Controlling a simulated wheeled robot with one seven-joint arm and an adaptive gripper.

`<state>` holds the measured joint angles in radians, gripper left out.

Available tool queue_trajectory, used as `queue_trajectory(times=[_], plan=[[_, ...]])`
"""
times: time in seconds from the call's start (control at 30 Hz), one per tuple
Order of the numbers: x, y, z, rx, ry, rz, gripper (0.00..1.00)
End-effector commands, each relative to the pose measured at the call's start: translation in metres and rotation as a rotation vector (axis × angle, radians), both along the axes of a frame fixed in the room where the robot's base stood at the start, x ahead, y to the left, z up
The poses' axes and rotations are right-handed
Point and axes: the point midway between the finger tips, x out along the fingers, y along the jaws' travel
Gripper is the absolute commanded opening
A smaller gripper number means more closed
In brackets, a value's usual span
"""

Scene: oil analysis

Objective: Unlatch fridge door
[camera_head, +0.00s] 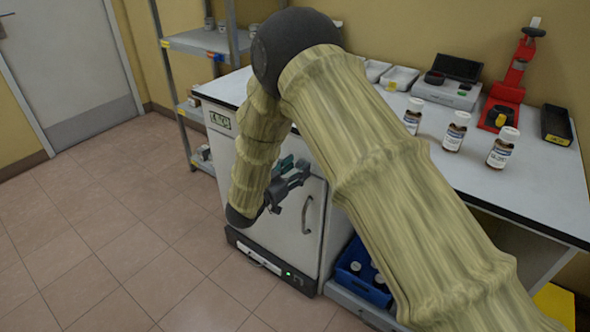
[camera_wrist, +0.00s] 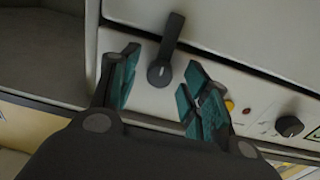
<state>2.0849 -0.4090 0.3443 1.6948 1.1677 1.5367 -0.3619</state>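The fridge is the white cabinet with a white door (camera_head: 300,250) under the counter, seen in the head view behind my arm. A curved handle (camera_head: 308,214) is on the door. My gripper (camera_head: 287,175) is in front of the upper part of the cabinet. In the wrist view my gripper (camera_wrist: 158,92) is open, with its teal pads apart. A dark latch lever (camera_wrist: 166,50) on a round pivot shows between and beyond the fingertips, with its arm pointing up in the picture. Nothing is held. I cannot tell whether a finger touches the lever. The latch is hidden in the head view.
In the wrist view, a yellow button (camera_wrist: 229,105) and a dark knob (camera_wrist: 289,126) are on the panel right of the fingers. Brown bottles (camera_head: 455,132) stand on the counter (camera_head: 530,190). A blue crate (camera_head: 357,285) sits right of the cabinet. The floor (camera_head: 110,230) at left is clear.

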Motion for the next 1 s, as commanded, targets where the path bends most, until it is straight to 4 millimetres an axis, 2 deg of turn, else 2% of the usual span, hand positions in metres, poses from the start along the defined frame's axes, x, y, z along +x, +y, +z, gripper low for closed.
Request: queue_trajectory(times=[0.03, 0.2, 0.27, 0.67, 1.0], plan=[[-0.0002, 0.0001, -0.0001, 0.0, 0.0, 0.0, 0.39], [-0.0002, 0.0003, -0.0001, 0.0, 0.0, 0.0, 0.08], [-0.0002, 0.0003, -0.0001, 0.0, 0.0, 0.0, 0.0], [-0.0005, 0.0005, 0.0014, -0.052, 0.038, 0.0, 0.0], [-0.0009, 0.0002, 0.0019, -0.255, 0.189, 0.0, 0.0]])
